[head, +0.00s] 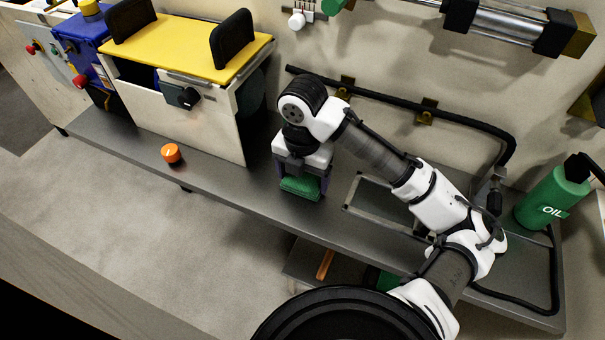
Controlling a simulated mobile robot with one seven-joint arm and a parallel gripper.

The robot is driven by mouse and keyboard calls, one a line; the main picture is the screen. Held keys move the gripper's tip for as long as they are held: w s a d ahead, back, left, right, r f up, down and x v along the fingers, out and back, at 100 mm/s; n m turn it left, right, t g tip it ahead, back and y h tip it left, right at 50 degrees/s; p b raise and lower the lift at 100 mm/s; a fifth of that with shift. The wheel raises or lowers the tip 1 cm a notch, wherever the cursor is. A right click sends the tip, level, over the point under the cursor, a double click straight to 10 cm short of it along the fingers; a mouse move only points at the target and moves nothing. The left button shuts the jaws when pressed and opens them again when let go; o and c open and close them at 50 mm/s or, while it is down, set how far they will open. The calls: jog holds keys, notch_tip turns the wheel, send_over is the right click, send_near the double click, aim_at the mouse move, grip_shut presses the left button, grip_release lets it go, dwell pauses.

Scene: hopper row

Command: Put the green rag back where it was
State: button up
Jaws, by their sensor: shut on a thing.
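The green rag (300,187) is between the fingers of my gripper (301,184), just above or at the front part of the grey bench top. My gripper points down and is shut on the rag. I cannot tell whether the rag touches the bench. My arm reaches in from the lower right and hides part of the bench behind the gripper.
A yellow-topped box (190,45) stands left on the grey bench (230,187), with an orange knob (171,153) before it. A shallow framed recess (372,200) lies right of my gripper. A green oil bottle (552,197) stands far right. A black hose (400,106) runs along the wall.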

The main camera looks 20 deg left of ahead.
aim_at(302, 180)
jog(key=shift+f, duration=0.1)
jog(key=shift+f, duration=0.15)
jog(key=o, duration=1)
jog(key=shift+r, duration=0.25)
notch_tip(302, 180, up, 12)
